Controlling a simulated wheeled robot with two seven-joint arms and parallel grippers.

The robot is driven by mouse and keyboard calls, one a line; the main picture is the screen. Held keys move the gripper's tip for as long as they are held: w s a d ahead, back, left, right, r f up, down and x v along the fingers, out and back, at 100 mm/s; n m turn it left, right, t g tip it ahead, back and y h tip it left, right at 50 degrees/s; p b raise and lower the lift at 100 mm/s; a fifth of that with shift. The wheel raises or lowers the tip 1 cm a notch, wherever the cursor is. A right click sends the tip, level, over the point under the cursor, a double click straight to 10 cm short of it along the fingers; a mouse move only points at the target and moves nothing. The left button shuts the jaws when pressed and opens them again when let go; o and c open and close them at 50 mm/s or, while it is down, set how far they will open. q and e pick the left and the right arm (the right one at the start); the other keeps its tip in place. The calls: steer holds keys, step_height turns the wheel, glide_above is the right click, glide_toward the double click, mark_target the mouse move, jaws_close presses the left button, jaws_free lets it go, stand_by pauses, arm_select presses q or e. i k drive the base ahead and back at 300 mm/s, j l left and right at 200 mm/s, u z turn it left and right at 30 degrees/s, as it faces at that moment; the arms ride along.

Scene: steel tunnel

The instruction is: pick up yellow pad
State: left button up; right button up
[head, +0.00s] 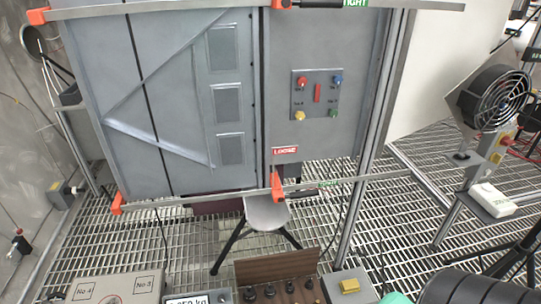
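The yellow pad (349,285) is a small yellow block on top of a light grey box (362,294) at the bottom edge, right of centre. The lower part of the box is cut off by the frame. Neither of my grippers shows in the head view.
Left of the pad stands a brown wooden holder (279,272) with several dark knobbed weights. Further left are a scale display (188,300) and a grey box (115,288). A teal object (395,298) and a large black rounded shape (470,289) lie to the right. A grey cabinet (180,100) stands behind.

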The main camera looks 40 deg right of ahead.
mark_target(352, 286)
steer(key=z, duration=2)
